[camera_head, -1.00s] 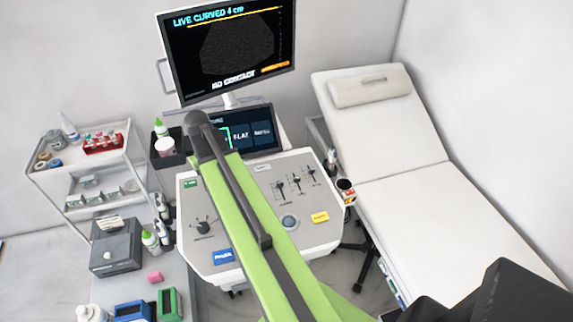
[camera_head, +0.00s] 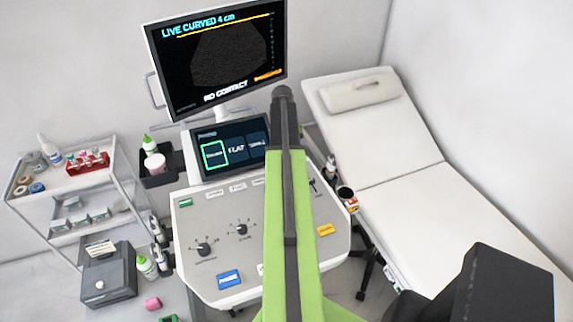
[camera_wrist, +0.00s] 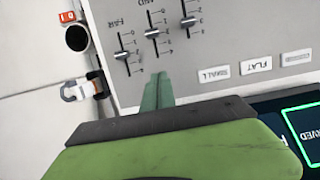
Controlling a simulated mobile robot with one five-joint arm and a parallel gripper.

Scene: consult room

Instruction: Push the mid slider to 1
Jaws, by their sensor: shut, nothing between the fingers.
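The mid slider (camera_wrist: 152,34) shows in the wrist view, under the label MID on the grey console panel. Its dark knob sits around the middle of its numbered scale. The far slider (camera_wrist: 122,74) is to its left, and a third slider (camera_wrist: 190,21) is to its right. My gripper (camera_wrist: 160,76) is shut and empty; its green fingertips show below the mid slider in the picture, apart from its knob. In the head view my arm hides the mid slider, and only the far slider (camera_head: 313,186) shows beside it. My fingertips are hidden there too.
The console (camera_head: 215,265) has two rotary knobs (camera_head: 242,230) and coloured buttons. A touch screen (camera_head: 232,146) and a monitor (camera_head: 215,60) stand behind it. A white couch (camera_head: 440,200) is at the right. A cup (camera_wrist: 77,38) is beside the console edge. A cart (camera_head: 75,185) stands left.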

